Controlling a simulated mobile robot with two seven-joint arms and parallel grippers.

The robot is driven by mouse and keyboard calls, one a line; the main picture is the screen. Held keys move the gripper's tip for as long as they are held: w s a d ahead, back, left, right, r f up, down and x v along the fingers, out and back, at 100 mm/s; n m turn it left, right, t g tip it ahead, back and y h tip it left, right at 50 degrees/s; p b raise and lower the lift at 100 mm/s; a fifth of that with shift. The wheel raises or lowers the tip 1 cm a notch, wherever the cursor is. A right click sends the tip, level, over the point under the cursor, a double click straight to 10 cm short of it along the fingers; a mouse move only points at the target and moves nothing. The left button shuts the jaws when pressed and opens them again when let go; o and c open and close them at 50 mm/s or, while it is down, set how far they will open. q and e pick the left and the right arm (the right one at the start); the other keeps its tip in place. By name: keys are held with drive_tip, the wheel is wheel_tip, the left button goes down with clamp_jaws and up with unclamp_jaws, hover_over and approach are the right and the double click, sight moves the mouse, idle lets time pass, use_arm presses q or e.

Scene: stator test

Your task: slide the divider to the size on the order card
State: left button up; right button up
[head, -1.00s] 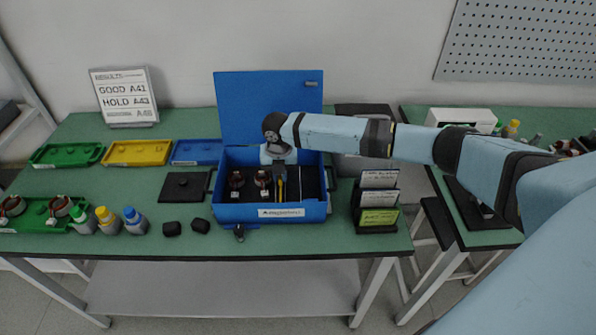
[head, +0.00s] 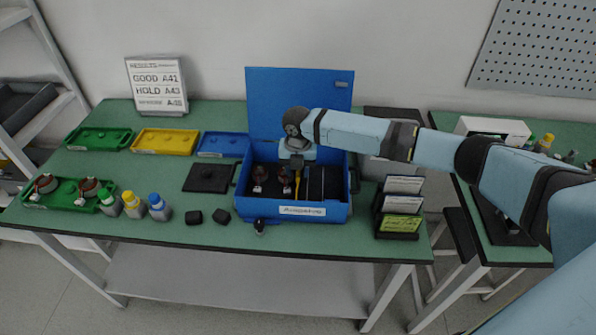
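The open blue box (head: 246,212) stands at the front middle of the table, lid raised behind it. Two copper-wound stators (head: 260,175) sit in its left part. A narrow yellow piece (head: 297,180), which looks like part of the divider, stands right of them. My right gripper (head: 296,168) points down into the box at the yellow piece. Its fingertips are too small and dark to show whether they grip it. Right of it is a dark compartment with pale lines. A rack (head: 398,236) right of the box holds cards, a yellow-green one (head: 401,224) in front; their text is unreadable. My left gripper is out of view.
Green, yellow (head: 164,141) and blue trays line the back left. A green tray with stators and several capped bottles (head: 133,205) stand front left. A black plate (head: 208,178) and small black blocks lie left of the box. A results sign (head: 157,85) stands behind.

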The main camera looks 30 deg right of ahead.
sight(298, 173)
wheel_tip(298, 173, up, 13)
idle(0.3)
drive_tip(key=shift+f, duration=0.15)
